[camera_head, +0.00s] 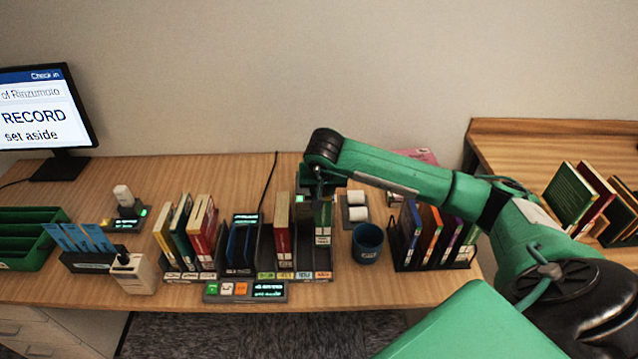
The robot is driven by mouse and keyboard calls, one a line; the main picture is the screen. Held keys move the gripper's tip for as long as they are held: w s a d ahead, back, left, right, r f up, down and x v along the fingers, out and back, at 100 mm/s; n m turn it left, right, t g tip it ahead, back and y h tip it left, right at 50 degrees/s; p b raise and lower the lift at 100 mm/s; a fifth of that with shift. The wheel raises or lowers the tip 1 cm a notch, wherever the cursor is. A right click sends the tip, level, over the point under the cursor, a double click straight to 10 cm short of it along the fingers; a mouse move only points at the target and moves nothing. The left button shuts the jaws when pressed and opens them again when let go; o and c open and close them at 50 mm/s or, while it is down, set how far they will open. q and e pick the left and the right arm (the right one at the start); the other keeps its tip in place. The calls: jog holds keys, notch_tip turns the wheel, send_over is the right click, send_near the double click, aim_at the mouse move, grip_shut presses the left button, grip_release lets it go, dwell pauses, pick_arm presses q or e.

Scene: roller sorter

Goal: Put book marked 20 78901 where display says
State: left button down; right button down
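The monitor (40,110) at the far left, cut off by the picture edge, reads "Check in", "of Rinzumoto", "RECORD", "set aside". My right gripper (322,190) reaches in from the right and points down at the top of a green book (323,225). This book stands upright in the rightmost slot of the central sorter rack (265,268). Whether the fingers are closed on it cannot be told. Its number is too small to read, so I cannot tell which book is marked 20 78901. My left gripper is not in view.
Several books stand in the rack, including a red one (282,228). A small button panel (245,291) sits in front. A blue cup (367,243) and a dark book rack (432,262) stand to the right. A green tray (25,262) is at left. Another table (550,140) is at right.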

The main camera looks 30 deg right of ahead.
notch_tip(320, 180, down, 9)
jog(key=b, duration=0.6)
jog(key=shift+b, duration=0.4)
jog(key=shift+f+b, duration=0.6)
jog(key=c, duration=0.9)
grip_release()
